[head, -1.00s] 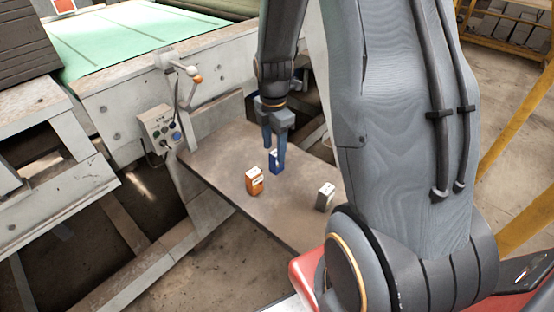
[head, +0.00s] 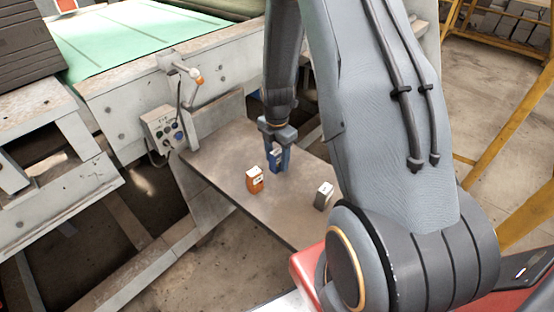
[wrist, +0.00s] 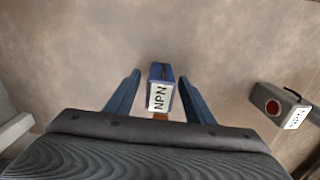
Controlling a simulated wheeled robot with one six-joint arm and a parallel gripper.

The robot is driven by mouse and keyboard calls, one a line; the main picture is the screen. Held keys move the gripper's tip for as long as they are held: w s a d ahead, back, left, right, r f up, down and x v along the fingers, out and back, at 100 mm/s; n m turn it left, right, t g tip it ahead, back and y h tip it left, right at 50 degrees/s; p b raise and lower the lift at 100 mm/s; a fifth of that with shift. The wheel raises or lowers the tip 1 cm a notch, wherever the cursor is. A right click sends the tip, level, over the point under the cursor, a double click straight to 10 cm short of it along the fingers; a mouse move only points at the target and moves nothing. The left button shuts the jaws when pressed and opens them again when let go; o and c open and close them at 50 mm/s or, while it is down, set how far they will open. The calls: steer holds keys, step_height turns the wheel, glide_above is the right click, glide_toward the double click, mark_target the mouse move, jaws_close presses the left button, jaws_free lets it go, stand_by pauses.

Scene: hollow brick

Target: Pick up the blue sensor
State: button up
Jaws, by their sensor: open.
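The blue sensor (head: 275,160) stands on the brown tabletop (head: 225,148). In the wrist view the blue sensor (wrist: 160,82) shows a white label reading NPN and lies between my two blue fingers. My gripper (head: 279,163) is open and lowered around the sensor. In the wrist view there is a gap on each side between the sensor and my gripper's fingers (wrist: 158,86). In the head view my gripper partly hides the sensor.
An orange sensor (head: 255,180) stands close to the left of my gripper. A grey sensor (head: 323,196) stands to the right; it also shows in the wrist view (wrist: 278,103). A control box (head: 165,128) and machine frame border the table's left. The tabletop between is bare.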

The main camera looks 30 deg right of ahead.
steer(key=shift+f, duration=0.65)
steer(key=c, duration=1.2)
steer(key=shift+o, duration=0.2)
steer(key=shift+r, duration=0.1)
